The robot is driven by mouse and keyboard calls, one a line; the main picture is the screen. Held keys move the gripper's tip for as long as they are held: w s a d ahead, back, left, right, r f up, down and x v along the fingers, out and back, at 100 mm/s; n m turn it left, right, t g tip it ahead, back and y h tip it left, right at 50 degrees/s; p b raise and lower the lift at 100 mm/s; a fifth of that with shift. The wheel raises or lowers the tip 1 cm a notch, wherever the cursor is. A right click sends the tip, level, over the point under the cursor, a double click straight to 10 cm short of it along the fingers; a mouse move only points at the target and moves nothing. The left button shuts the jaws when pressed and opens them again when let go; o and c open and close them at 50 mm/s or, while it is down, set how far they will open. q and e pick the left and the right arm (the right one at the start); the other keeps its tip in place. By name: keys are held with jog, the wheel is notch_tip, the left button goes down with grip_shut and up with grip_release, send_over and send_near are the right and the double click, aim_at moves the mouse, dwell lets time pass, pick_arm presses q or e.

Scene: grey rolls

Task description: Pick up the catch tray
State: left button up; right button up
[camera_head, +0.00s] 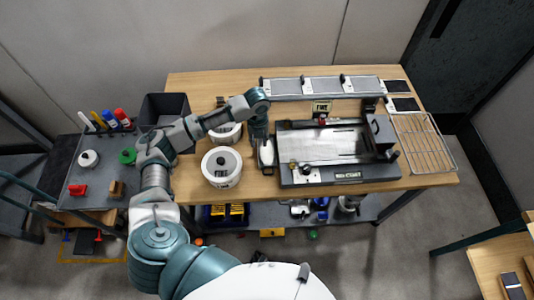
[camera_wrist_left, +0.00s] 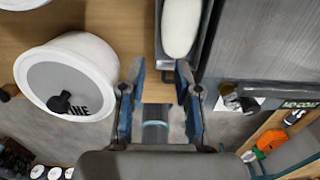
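A narrow dark tray, likely the catch tray (camera_head: 268,171), lies on the wooden table along the left side of a flat machine. A white rounded piece (camera_head: 266,154) lies in it. In the left wrist view the tray's dark wall (camera_wrist_left: 159,32) shows at the top, with the white piece (camera_wrist_left: 181,25) inside. My left gripper (camera_head: 261,138) is over the tray's far part in the head view. In the left wrist view the gripper (camera_wrist_left: 160,68) is open and empty, its right fingertip overlapping the tray's near end. I cannot tell whether they touch. My right gripper is not in view.
A white tub (camera_head: 221,183) stands close left of the tray, also in the left wrist view (camera_wrist_left: 100,50). The machine (camera_head: 345,176) stands close right. A dark bin (camera_head: 152,104) and a wire rack (camera_head: 425,145) stand farther out. The front table edge is near.

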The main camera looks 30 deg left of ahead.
aim_at(260, 157)
pick_arm(q)
jog(key=f, duration=0.3)
jog(key=shift+w+f, duration=0.3)
jog(key=shift+s+f, duration=0.2)
jog(key=shift+f, duration=0.25)
jog(key=f, duration=0.4)
jog(key=shift+a+f, duration=0.35)
jog(key=shift+a, duration=0.05)
jog(key=shift+f, duration=0.2)
grip_shut()
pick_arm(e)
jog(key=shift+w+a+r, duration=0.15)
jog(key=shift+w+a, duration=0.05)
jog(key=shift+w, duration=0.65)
